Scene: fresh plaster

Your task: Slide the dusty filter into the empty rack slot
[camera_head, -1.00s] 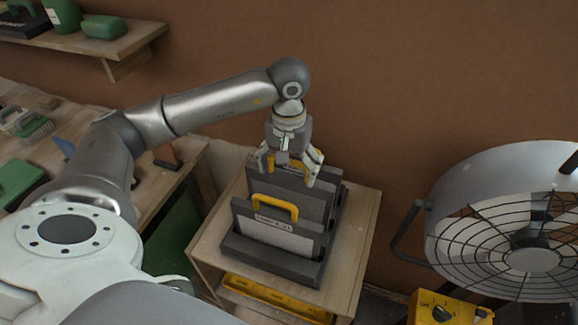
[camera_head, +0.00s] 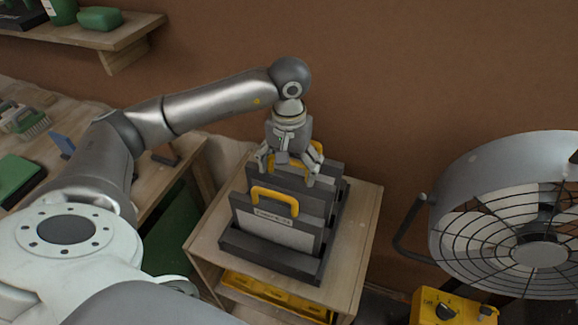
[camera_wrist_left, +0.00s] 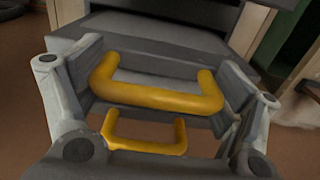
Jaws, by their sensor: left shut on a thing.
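A dark rack (camera_head: 270,262) stands on a wooden stand and holds upright grey filters. The front filter (camera_head: 262,222) has a yellow handle and a pale label. My left gripper (camera_head: 288,172) points down behind it, over the rack, shut on the yellow handle of a grey filter (camera_head: 290,182). In the left wrist view this handle (camera_wrist_left: 155,98) lies between the fingers, and a second yellow handle (camera_wrist_left: 146,146) shows below it. Yellow also shows behind the gripper in the head view. The held filter's lower part is hidden by the front filter. I cannot tell which filter is dusty.
The wooden stand (camera_head: 345,260) has a yellow tray (camera_head: 275,297) in its lower part. A large fan (camera_head: 510,225) and a yellow box (camera_head: 450,308) stand at the right. A workbench (camera_head: 60,140) is at the left. The brown wall is close behind.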

